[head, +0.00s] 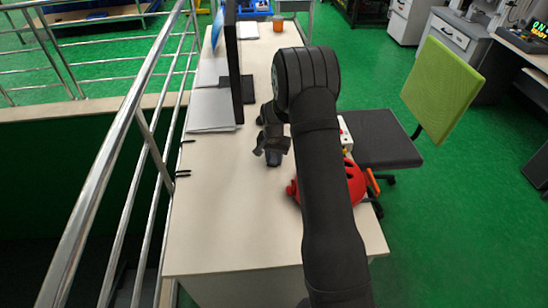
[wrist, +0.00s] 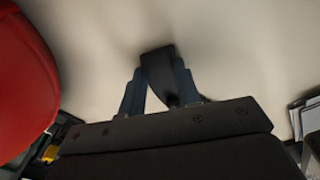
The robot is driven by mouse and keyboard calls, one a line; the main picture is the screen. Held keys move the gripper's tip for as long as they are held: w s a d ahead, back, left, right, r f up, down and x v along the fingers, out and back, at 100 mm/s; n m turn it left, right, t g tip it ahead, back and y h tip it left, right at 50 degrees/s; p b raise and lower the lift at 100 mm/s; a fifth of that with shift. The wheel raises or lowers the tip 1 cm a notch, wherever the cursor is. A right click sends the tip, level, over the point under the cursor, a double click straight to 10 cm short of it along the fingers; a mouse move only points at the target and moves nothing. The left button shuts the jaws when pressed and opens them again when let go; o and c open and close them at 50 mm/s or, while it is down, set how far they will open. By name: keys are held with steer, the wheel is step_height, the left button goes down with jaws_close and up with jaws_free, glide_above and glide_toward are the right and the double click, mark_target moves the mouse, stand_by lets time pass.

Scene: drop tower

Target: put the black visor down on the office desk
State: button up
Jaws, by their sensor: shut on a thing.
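My gripper (head: 272,150) is over the middle of the office desk (head: 225,220), left of my arm in the head view. In the wrist view my gripper (wrist: 158,88) is shut on the black visor (wrist: 158,72), a small dark piece between the two bluish fingers. The pale desk top fills the background behind it. In the head view the visor is hard to tell apart from the dark gripper. I cannot tell whether it touches the desk.
A chair (head: 380,138) is to the right, a metal railing (head: 130,130) left. The near desk is clear.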

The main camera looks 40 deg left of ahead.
steer(key=shift+s+d+f, duration=0.1)
steer(key=shift+f, duration=0.55)
steer(key=o, duration=1)
steer(key=shift+d, duration=0.1)
steer(key=shift+d+f, duration=0.1)
steer(key=r, duration=1.3)
steer(key=shift+s+a+r, duration=0.1)
steer(key=shift+a+r, duration=0.15)
steer(key=shift+r, duration=0.05)
steer(key=shift+f, duration=0.1)
steer(key=f, duration=1.1)
steer(key=shift+w+f, duration=0.2)
steer(key=shift+f, duration=0.1)
